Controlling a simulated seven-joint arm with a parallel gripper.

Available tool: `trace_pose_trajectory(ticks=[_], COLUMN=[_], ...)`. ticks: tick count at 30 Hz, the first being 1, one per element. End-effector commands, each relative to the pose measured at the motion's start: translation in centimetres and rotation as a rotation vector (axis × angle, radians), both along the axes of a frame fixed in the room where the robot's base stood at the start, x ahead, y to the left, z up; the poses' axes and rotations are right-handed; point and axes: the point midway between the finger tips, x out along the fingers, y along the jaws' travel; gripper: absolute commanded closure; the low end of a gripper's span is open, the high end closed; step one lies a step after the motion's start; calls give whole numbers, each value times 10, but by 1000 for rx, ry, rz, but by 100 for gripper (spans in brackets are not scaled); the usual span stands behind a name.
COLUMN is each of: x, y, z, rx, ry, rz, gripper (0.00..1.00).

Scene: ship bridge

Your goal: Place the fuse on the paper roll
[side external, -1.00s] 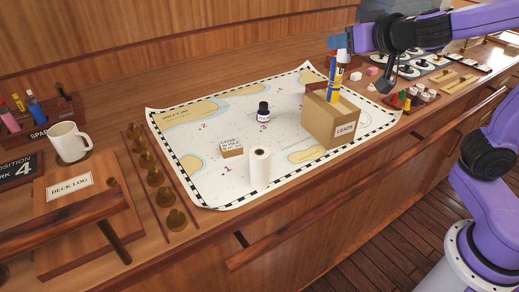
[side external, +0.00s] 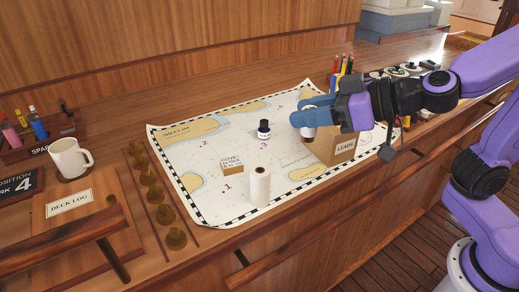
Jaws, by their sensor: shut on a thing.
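The paper roll (side external: 260,188) is a white cylinder standing upright on the chart, near its front edge. My gripper (side external: 306,122) is shut, above the chart and up and to the right of the roll, clear of it. A small pale piece with a dark end (side external: 308,131) shows at the blue fingertips; I take it to be the fuse, mostly hidden by the fingers.
A dark ink bottle (side external: 263,130) and a small lettered block (side external: 232,167) stand on the chart (side external: 215,205) left of the gripper. Upright pens (side external: 346,66) stand behind. A mug (side external: 70,157) and brass weights (side external: 165,214) are farther left.

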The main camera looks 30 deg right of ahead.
Motion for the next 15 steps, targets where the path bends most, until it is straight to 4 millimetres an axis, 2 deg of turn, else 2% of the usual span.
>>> trace_pose_trajectory(ticks=[15], x=[50], y=[26], z=[-32], rx=[-7], ry=[4], rz=[-4], gripper=[92])
